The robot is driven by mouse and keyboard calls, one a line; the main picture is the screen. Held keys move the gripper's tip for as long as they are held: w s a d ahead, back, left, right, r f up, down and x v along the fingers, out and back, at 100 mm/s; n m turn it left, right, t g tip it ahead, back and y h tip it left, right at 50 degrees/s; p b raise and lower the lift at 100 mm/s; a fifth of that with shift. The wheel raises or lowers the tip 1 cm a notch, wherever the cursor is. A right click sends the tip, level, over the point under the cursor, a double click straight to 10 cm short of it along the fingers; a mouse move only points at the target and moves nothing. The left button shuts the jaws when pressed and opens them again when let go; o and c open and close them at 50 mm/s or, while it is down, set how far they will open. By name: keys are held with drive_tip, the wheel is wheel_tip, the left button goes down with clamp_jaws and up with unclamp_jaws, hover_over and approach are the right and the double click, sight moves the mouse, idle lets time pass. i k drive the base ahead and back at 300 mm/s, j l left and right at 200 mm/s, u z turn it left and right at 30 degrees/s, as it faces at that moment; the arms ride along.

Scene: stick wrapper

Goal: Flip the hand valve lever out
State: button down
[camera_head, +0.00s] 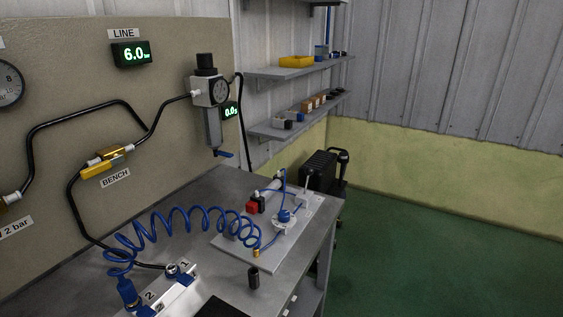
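A brass valve body (110,153) with a yellow lever (100,170) sits in the black pipe on the wall panel, above the label BENCH. The lever lies roughly along the pipe, just below the body. On the bench, a pale plate (240,247) carries a red and black block (254,206) and a round blue part (284,215). I cannot tell from this view which part is the hand valve. My gripper is not in view.
A grey bench (200,192) runs below the panel (100,85). A blue coiled hose (180,218) spans from a numbered manifold (172,297) to the plate. A filter regulator (210,100) hangs above. Shelves (285,73) stand behind. Green floor (430,250) is open at right.

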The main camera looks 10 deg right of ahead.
sight(308, 171)
drive_tip(key=i+l, duration=0.4)
drive_tip(key=i, duration=0.15)
drive_tip(key=i+l, duration=0.4)
drive_tip(key=i, duration=0.15)
drive_tip(key=i+l+z, duration=0.1)
drive_tip(key=i+l, duration=0.3)
drive_tip(key=i, duration=0.15)
